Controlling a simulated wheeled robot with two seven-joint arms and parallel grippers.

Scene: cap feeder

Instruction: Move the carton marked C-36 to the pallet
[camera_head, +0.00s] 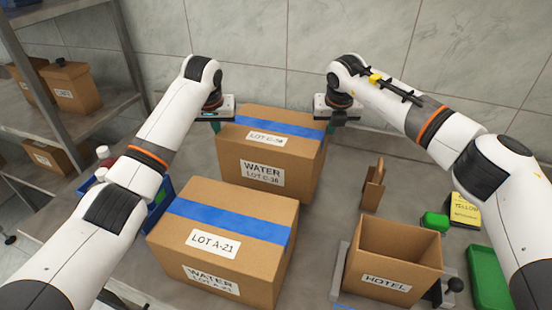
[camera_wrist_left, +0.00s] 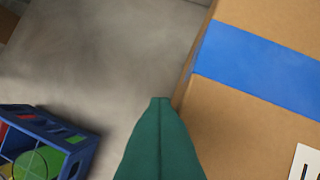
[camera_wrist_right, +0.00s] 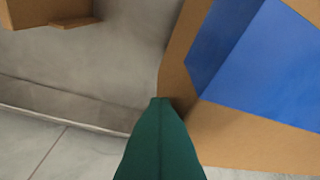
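The carton marked C-36 (camera_head: 297,161) is brown with blue tape and a WATER label, behind the A-21 carton in the head view. Its side and tape show in the left wrist view (camera_wrist_left: 225,110) and the right wrist view (camera_wrist_right: 215,115). My left gripper (camera_head: 216,127) is at its left side, fingers together. My right gripper (camera_head: 330,127) is at its right side, also with fingers together. The green fingertips are close against the carton; whether they press on it I cannot tell. Its underside is hidden. I cannot make out a pallet.
The carton marked A-21 (camera_head: 262,265) stands directly in front. An open HOTEL box (camera_head: 387,277) is at the front right, with a small brown holder (camera_head: 373,190) behind it. A green bin (camera_head: 485,280) is at the far right.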

